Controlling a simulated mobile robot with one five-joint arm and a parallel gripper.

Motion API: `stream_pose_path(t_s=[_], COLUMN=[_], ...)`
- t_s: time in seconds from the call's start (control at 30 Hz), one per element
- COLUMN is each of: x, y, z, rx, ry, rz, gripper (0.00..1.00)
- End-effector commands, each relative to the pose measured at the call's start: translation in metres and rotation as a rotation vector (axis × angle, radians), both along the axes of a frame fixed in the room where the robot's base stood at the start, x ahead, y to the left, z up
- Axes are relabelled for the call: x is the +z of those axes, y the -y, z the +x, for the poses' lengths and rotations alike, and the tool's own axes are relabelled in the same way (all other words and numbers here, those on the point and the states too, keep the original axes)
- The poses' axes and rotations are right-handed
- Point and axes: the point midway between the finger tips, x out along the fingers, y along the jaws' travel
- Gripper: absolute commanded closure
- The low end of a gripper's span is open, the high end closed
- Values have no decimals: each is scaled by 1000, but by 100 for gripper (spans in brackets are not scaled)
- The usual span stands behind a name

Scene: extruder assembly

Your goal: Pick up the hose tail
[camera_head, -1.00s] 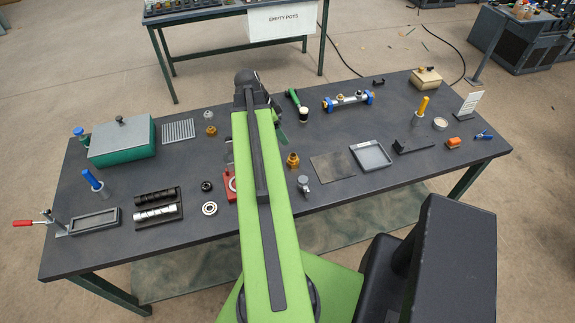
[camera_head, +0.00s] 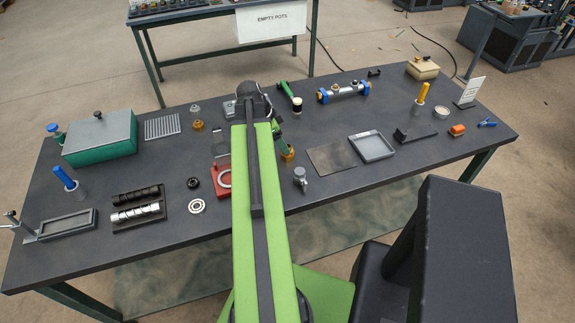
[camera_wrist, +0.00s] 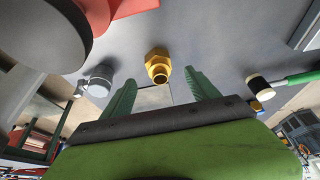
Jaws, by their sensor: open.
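A brass fitting with a hex collar, which looks like the hose tail (camera_wrist: 157,64), stands on the dark table in the wrist view. It is just beyond and between the two green fingers of my gripper (camera_wrist: 162,92). The fingers are spread apart, with nothing between them that I see gripped. In the head view the brass fitting (camera_head: 288,154) is partly hidden behind my green gripper (camera_head: 279,138). Another brass-coloured part (camera_head: 198,126) stands farther left on the table.
A grey knobbed part (camera_head: 300,178) stands close by, in front of the fitting. A green-handled mallet (camera_head: 291,96) lies behind it. A flat dark plate (camera_head: 331,159) and a grey tray (camera_head: 371,146) lie to the right. A red block (camera_head: 219,181) is left of my arm.

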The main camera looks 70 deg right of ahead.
Motion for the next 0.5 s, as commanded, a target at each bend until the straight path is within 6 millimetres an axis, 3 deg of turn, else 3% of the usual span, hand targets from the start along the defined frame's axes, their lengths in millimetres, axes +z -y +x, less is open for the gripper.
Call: stream_pose_path(t_s=[0.03, 0.27, 0.5], x=[-13, -15, -53], y=[2, 4, 13], z=[-2, -6, -19], rx=[0, 0, -2], ry=[0, -1, 0], rz=[0, 1, 0], gripper=[31, 31, 31])
